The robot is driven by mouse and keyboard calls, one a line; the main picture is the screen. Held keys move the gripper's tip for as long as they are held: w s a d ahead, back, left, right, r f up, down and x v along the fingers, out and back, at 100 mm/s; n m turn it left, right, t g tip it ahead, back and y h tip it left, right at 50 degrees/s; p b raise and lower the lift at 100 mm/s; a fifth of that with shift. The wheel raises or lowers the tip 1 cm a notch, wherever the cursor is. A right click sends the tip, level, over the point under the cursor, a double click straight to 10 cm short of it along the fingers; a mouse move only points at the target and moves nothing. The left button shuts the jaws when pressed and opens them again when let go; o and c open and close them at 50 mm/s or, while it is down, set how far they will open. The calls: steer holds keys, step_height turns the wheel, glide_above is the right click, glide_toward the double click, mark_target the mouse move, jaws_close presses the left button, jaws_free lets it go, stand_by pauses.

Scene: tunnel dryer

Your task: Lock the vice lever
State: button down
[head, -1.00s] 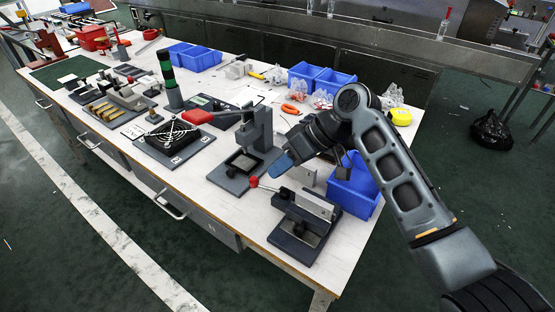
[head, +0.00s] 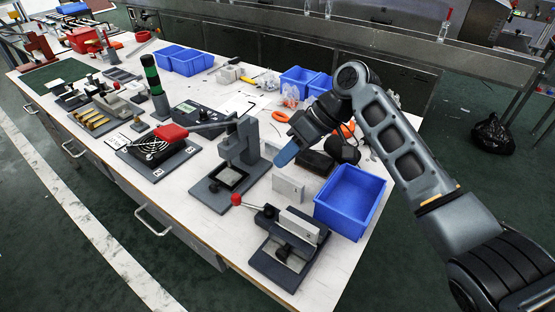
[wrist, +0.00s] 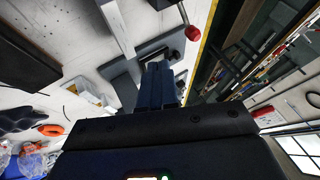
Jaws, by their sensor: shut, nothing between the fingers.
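The vice (head: 290,250) stands at the near right corner of the table, with a dark base and a pale block clamped along its top. Its lever (head: 252,205) sticks out to the left and ends in a red knob (head: 236,199). The knob also shows at the top of the wrist view (wrist: 193,33). My gripper (head: 283,157) is shut and empty, with blue fingers. It hangs above the table behind the vice, up and right of the knob in the head view, apart from it. In the wrist view my fingers (wrist: 160,85) point up the picture, below the knob.
A grey press (head: 240,150) stands left of my gripper. A pale upright plate (head: 288,184) stands between the gripper and vice. A blue bin (head: 350,200) is close on the right, with a dark case (head: 315,163) behind. The table's front edge is near the vice.

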steer(key=x, duration=0.8)
steer(key=shift+a+f, duration=0.1)
steer(key=shift+a, duration=0.05)
steer(key=shift+s+a+r+p, duration=0.2)
steer(key=shift+s+a+p, duration=0.2)
steer(key=shift+s, duration=0.1)
steer(key=shift+s+a+r+p, duration=0.2)
steer(key=shift+s+a+p, duration=0.15)
steer(key=shift+s+a, duration=0.1)
steer(key=shift+s+a+f, duration=0.1)
steer(key=shift+s+a, duration=0.35)
steer(key=shift+a, duration=0.05)
